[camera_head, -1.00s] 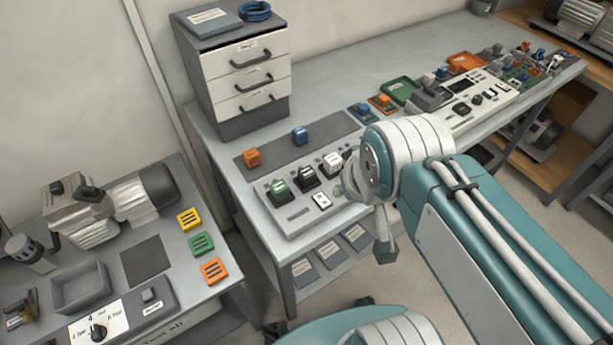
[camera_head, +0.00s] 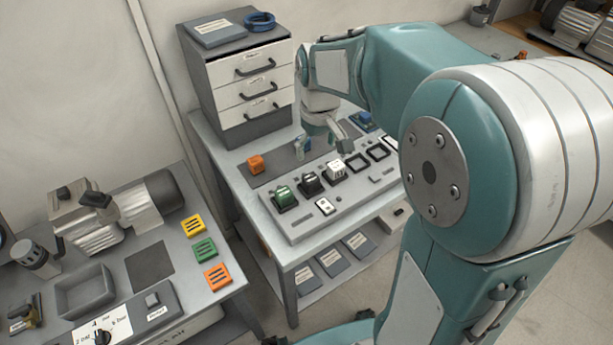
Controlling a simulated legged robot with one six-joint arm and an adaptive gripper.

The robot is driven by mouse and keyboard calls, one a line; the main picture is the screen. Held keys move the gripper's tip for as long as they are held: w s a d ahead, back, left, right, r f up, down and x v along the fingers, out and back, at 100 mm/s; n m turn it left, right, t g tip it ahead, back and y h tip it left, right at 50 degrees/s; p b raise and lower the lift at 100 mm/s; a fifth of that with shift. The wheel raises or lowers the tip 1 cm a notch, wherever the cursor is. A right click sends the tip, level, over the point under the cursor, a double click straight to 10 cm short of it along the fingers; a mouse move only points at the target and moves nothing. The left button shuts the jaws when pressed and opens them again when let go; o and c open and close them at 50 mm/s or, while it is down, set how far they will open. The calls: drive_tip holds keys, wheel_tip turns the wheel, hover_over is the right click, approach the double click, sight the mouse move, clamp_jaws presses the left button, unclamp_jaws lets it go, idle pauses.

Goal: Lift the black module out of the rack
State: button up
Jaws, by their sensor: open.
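The black module (camera_head: 311,182) sits upright in the grey rack (camera_head: 300,227), between a green module (camera_head: 284,197) on its left and a white module (camera_head: 335,170) on its right. Square sockets to the right of the white module look empty. My gripper (camera_head: 324,148) is open, fingers pointing down, behind the rack over the dark mat. It is apart from the black module, behind and a little right of it.
An orange block (camera_head: 256,164) lies on the dark mat. The drawer cabinet (camera_head: 240,85) stands behind, close to my wrist. My arm hides the bench's right part. A side table (camera_head: 205,302) at left holds a compressor (camera_head: 92,230) and coloured blocks.

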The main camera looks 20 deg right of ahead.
sight(310, 178)
drive_tip(key=w+f, duration=0.2)
drive_tip(key=shift+a+f+g, duration=0.15)
drive_tip(key=shift+f+g, duration=0.15)
wheel_tip(310, 178, down, 5)
drive_tip(key=shift+f, duration=0.15)
drive_tip(key=f, duration=0.5)
drive_tip(key=shift+s+a+f, duration=0.1)
drive_tip(key=shift+a, duration=0.1)
drive_tip(key=shift+c, duration=0.3)
drive_tip(key=c, duration=1.2)
